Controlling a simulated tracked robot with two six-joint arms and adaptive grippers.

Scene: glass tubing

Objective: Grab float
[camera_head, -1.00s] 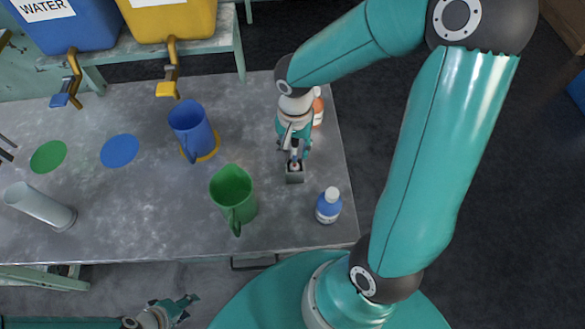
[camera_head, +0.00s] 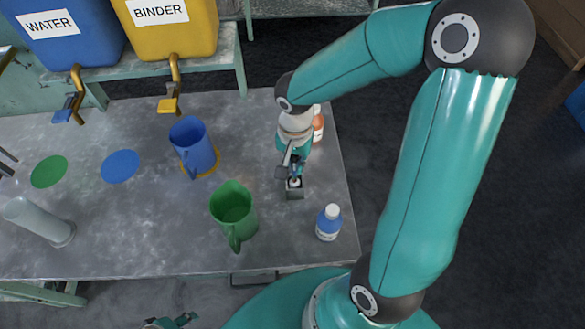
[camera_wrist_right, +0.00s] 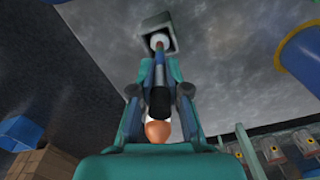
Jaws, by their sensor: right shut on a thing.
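My right gripper (camera_head: 295,170) points down at the small grey square holder (camera_head: 295,193) near the table's right side. In the right wrist view its fingers (camera_wrist_right: 160,98) are shut on a slim upright piece, which I take to be the float (camera_wrist_right: 160,72). The float's white end (camera_wrist_right: 158,42) sits at the mouth of the grey holder (camera_wrist_right: 166,22). A rounded orange shape (camera_wrist_right: 158,132) shows near the palm. My left gripper (camera_head: 172,322) is cut off at the bottom edge, and its jaws are unclear.
A blue-labelled bottle (camera_head: 328,223) stands right of the holder; an orange bottle (camera_head: 318,125) is partly behind my right wrist. A green jug (camera_head: 233,212) and blue jug (camera_head: 190,145) stand left. A clear cylinder (camera_head: 40,221) is far left.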

